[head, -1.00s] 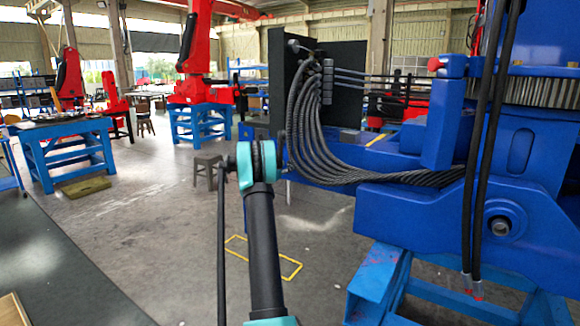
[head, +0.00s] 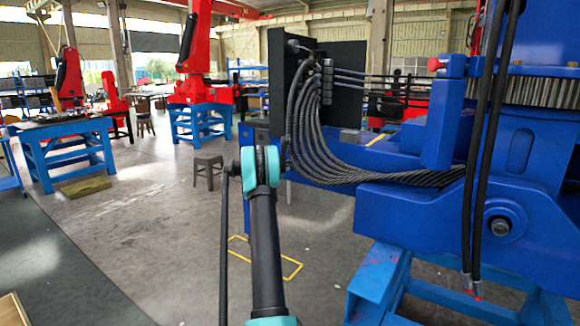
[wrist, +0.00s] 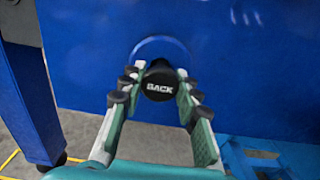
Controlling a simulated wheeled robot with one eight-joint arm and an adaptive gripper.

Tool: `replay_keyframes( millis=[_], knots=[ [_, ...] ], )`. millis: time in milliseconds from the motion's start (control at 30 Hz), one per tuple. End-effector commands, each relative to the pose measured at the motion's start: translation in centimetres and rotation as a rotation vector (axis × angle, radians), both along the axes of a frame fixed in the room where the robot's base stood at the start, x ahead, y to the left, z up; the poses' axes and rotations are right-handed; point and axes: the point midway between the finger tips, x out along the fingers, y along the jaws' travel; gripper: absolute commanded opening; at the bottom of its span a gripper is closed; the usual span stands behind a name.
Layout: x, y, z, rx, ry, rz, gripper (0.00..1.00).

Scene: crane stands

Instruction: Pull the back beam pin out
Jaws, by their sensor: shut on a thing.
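In the wrist view, a round black pin head marked BACK (wrist: 159,87) faces the camera in front of a blue beam wall (wrist: 90,50). My gripper (wrist: 156,80) has one finger on each side of the pin head and is shut on it. A lighter blue round rim (wrist: 160,42) shows on the wall just above and behind the pin head. The pin's shaft is hidden behind its head, so how far it sits in the beam cannot be told. In the head view my gripper is hidden.
The large blue crane frame (head: 500,215) fills the right side of the head view. Thick dark hoses (head: 335,165) hang in a bend beside my arm. A grey stool (head: 207,170) stands behind. Open floor lies to the left. A blue leg (wrist: 30,110) stands left in the wrist view.

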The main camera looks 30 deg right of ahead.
Motion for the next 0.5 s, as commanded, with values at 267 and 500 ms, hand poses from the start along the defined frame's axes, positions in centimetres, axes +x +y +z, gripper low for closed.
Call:
replay_keyframes(
  millis=[267, 500],
  knots=[
    [0.0, 0.1, 0.0, 0.000, 0.000, 0.000, 0.00],
    [-1.1, 2.9, 0.0, 0.000, 0.000, 0.002, 0.00]
  ],
)
